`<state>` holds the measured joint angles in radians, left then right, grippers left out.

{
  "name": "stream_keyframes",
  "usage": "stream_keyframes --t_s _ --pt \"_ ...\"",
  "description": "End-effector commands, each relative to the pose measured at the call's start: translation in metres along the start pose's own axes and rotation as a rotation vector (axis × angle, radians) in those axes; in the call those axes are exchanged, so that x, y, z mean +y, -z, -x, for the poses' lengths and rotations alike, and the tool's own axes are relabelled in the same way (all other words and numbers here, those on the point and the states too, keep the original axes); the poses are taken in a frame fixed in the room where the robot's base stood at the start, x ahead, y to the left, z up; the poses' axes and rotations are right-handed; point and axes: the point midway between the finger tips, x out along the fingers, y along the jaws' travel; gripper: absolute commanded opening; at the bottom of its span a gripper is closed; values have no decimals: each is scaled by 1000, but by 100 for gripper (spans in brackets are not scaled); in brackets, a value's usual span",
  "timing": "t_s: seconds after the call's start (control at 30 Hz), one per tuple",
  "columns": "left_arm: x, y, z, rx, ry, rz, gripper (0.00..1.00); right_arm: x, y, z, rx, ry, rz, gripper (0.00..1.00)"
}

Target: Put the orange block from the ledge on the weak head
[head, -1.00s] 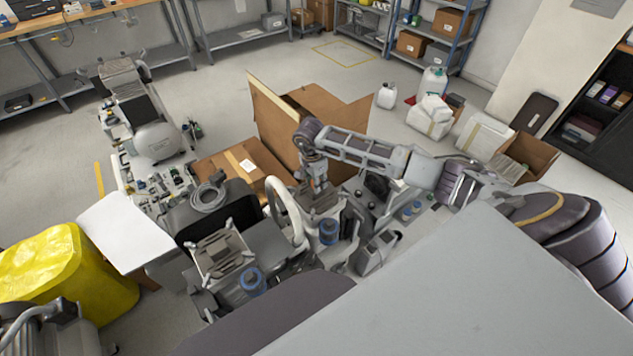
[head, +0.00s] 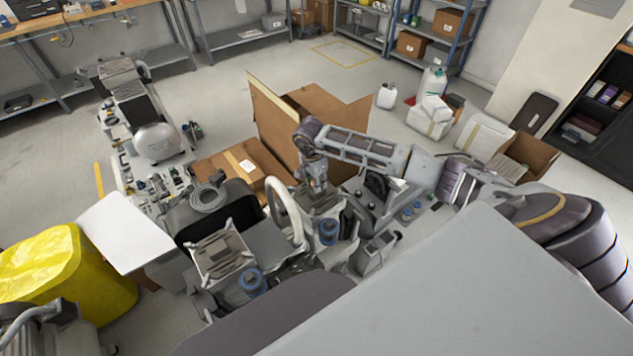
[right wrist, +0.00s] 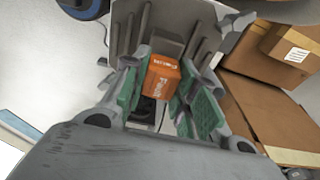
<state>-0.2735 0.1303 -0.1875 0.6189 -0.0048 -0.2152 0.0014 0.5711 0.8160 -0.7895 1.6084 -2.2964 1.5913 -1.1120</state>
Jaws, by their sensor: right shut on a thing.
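The orange block (right wrist: 162,80), with white lettering, sits between the green-padded fingers of my right gripper (right wrist: 160,92) in the right wrist view. The fingers are shut on it. A grey finned compressor head (right wrist: 172,40) lies just beyond the block; I cannot tell whether they touch. In the head view my right gripper (head: 318,186) points down over the middle compressor, close to its top, and largely hides the block and head. Another compressor head (head: 222,255) stands to its left, uncovered. Which head is the weak one is not marked. My left gripper is not in view.
A curved white hose (head: 284,208) rises beside the right gripper. Open cardboard boxes (head: 330,115) are behind the arm. A yellow bin (head: 70,265) and white board (head: 127,232) are at left.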

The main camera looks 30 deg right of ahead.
Motion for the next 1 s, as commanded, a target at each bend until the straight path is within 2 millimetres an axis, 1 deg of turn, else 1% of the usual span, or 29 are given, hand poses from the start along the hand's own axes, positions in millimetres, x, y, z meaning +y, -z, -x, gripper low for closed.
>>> stream_keyframes --t_s 0.13,0.37,1.0 --pt "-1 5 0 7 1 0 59 0 0 0 0 0 0 12" --pt "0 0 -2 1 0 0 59 0 0 -2 0 0 0 12" --pt "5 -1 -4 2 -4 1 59 0 -1 -4 -1 -1 0 12"
